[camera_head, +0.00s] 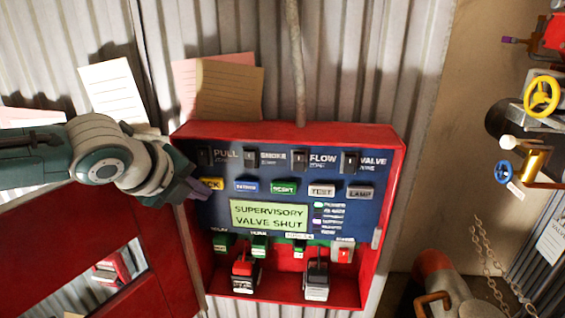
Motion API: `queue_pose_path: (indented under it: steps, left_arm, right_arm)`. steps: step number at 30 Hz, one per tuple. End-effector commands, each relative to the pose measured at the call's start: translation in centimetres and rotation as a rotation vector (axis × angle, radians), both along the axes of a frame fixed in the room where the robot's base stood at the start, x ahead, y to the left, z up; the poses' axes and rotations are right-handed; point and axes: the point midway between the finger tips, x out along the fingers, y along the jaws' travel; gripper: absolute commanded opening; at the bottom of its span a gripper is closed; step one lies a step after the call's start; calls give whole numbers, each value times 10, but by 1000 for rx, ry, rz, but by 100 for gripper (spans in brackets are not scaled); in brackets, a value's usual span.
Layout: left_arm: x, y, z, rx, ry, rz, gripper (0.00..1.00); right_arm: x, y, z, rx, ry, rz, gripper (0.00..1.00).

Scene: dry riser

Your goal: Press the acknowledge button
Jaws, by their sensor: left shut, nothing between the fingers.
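The acknowledge button, a yellow button marked "CK" with its left end covered (212,184), is at the left end of the button row on a blue panel (300,177) inside an open red box. My left gripper (203,190) comes in from the left. Its shut, empty fingertips are at the lower left of the yellow button and hide part of it. I cannot tell whether they touch it. My right gripper is not in view.
Blue, green, white and grey buttons (284,188) continue the row. Below is a green display (269,216) reading "SUPERVISORY VALVE SHUT". The red box door (90,240) hangs open at lower left. Valves with yellow (541,97) and blue handwheels are at far right.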

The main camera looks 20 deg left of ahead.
Motion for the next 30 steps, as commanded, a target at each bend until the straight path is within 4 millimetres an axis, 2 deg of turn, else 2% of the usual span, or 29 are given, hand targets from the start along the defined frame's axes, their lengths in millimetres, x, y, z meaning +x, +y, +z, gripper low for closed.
queue_pose_path:
  steps: [13,24,30]
  left_arm:
    - [-6,-1,1,0,2,0,0]
    - [-41,-10,3,1,4,-2,0]
    - [-52,-12,1,-1,0,0,0]
  right_arm:
    - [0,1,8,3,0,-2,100]
    - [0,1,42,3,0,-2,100]
    - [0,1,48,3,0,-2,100]
